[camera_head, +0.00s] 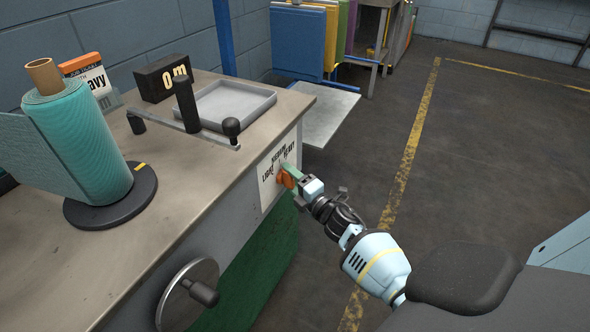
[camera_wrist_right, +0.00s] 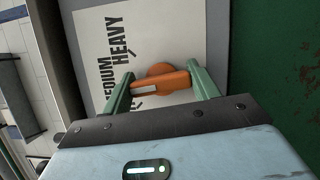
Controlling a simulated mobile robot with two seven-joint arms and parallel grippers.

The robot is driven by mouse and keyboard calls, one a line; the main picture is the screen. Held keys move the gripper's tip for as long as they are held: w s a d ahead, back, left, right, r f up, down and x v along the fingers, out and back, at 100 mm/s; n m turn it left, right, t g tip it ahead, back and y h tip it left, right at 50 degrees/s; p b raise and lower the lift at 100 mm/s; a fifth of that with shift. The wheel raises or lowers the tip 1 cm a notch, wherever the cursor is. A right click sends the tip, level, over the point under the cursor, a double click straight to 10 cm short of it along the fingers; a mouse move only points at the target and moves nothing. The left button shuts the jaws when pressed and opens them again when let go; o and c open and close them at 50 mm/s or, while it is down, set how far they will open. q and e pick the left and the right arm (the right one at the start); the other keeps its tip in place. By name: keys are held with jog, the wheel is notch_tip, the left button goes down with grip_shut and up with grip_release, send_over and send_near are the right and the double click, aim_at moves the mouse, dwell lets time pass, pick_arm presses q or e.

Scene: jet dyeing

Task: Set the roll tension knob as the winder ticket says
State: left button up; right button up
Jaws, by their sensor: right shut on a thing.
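The orange tension knob (camera_head: 287,178) is on a white dial plate (camera_head: 268,182) on the side of the winder bench. The plate reads LIGHT, MEDIUM and HEAVY. My right gripper (camera_head: 291,175) is shut on the knob, with a green finger on either side of it in the right wrist view (camera_wrist_right: 160,85). There the knob's white mark (camera_wrist_right: 145,88) points toward the MEDIUM lettering (camera_wrist_right: 106,85); HEAVY (camera_wrist_right: 120,40) is beside it and LIGHT is out of sight. The ticket (camera_head: 88,74), orange and white, stands behind the roll; its partly hidden large word ends in "avy". My left gripper is not in view.
A teal fabric roll (camera_head: 85,150) stands on a black disc on the bench (camera_head: 190,190). A black counter block (camera_head: 167,77) reads "0 m". Near it are a grey tray (camera_head: 225,103) and a black-knobbed bar. A handwheel (camera_head: 187,295) juts from the bench front. Floor at right is clear.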

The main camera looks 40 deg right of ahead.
jog(key=m+g+p, duration=0.1)
jog(key=m+p, duration=0.1)
jog(key=p, duration=0.1)
jog(key=m+p, duration=0.2)
jog(key=shift+r+g+p, duration=0.3)
jog(key=shift+g+p, duration=0.1)
jog(key=m+g+p, duration=0.1)
jog(key=m+p, duration=0.1)
jog(key=shift+f+y+p, duration=0.1)
jog(key=shift+y+p, duration=0.2)
jog(key=shift+p, duration=0.05)
jog(key=shift+m+p, duration=0.3)
jog(key=shift+p, duration=0.05)
jog(key=shift+m, duration=0.3)
jog(key=shift+f+m+g+y+p, duration=0.15)
jog(key=shift+m+g+y+p, duration=0.3)
jog(key=shift+p, duration=0.35)
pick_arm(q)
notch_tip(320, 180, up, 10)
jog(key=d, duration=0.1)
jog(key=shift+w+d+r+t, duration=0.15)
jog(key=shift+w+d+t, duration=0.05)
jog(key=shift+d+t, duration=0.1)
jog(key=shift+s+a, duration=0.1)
pick_arm(e)
jog(key=shift+f+m, duration=0.1)
jog(key=shift+m, duration=0.15)
